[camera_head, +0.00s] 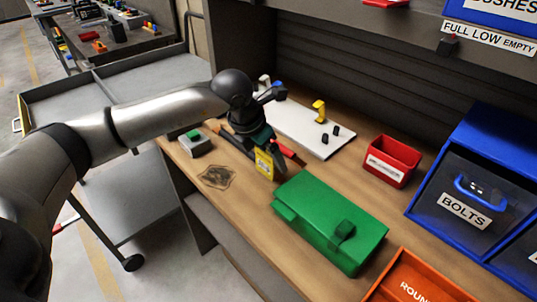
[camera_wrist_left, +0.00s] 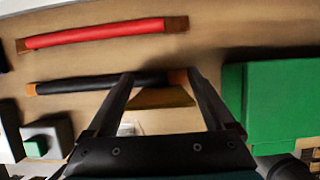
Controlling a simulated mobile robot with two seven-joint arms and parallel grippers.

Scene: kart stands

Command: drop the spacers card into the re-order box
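My left gripper (camera_head: 266,165) is over the wooden bench, pointing down. The yellow spacers card (camera_head: 264,163) is at its fingertips, face toward the head camera; its print is too small to read. In the left wrist view the fingers (camera_wrist_left: 157,75) stand apart, and a yellow-brown strip of the card (camera_wrist_left: 160,98) spans the gap between them, so they appear closed on its sides. The small red box (camera_head: 407,155) with a white label, which seems to be the re-order box, stands farther right on the bench. Its label is not legible. My right gripper is not in view.
A green case (camera_head: 330,215) lies close right of the gripper. A red-handled tool (camera_wrist_left: 105,33) and a black-handled one (camera_wrist_left: 100,84) lie under it. A white board (camera_head: 300,125) is behind. Blue bolts bin (camera_head: 465,205) and orange bin (camera_head: 405,285) are at right.

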